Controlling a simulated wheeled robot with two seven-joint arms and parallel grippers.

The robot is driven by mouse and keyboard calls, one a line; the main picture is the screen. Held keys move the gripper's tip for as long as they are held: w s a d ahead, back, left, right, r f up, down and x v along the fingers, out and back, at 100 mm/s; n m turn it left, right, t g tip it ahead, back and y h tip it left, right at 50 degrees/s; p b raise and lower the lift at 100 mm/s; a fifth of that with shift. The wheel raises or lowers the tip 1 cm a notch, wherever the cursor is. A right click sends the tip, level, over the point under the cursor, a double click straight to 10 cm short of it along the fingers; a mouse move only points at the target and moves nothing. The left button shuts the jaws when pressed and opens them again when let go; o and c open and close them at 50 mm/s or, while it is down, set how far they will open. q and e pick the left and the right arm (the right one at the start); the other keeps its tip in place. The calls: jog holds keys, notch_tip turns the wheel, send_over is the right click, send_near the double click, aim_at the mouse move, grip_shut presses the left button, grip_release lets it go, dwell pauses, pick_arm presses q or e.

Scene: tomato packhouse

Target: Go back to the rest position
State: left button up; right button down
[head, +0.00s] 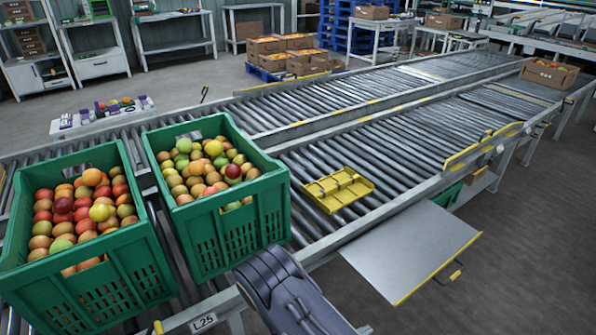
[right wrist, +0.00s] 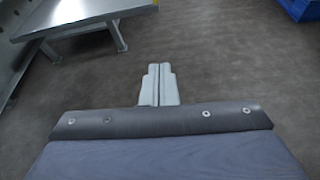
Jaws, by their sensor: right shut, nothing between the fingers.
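My right gripper (right wrist: 158,84) shows in the right wrist view with its two pale fingers together and nothing between them. It is over bare floor, apart from any object. In the head view a dark part of my own arm comes in at the bottom centre, in front of the conveyor's near edge; the fingers cannot be made out there. My left gripper is in neither view.
Two green crates (head: 212,240) (head: 100,290) of tomatoes stand on the roller conveyor (head: 400,130) at left. A yellow bracket (head: 338,190) lies on the rollers. A grey side plate (head: 412,248) juts out at right. A blue bin (right wrist: 300,8) stands on the floor.

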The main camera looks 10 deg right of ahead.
jog(key=s+a+r+m+y, duration=0.2)
jog(key=s+r+m+y, duration=0.3)
jog(key=r+m, duration=0.45)
jog(key=s+a+r+m+y, duration=0.2)
jog(key=s+r+m+y, duration=0.35)
jog(key=r, duration=0.65)
jog(key=s+a+r+m+y, duration=0.2)
jog(key=s+r+m+y, duration=0.3)
jog(key=r+m, duration=0.4)
notch_tip(320, 180, up, 19)
jog(key=p, duration=1.7)
jog(key=shift+w+n+y, duration=0.3)
jog(key=shift+y, duration=0.15)
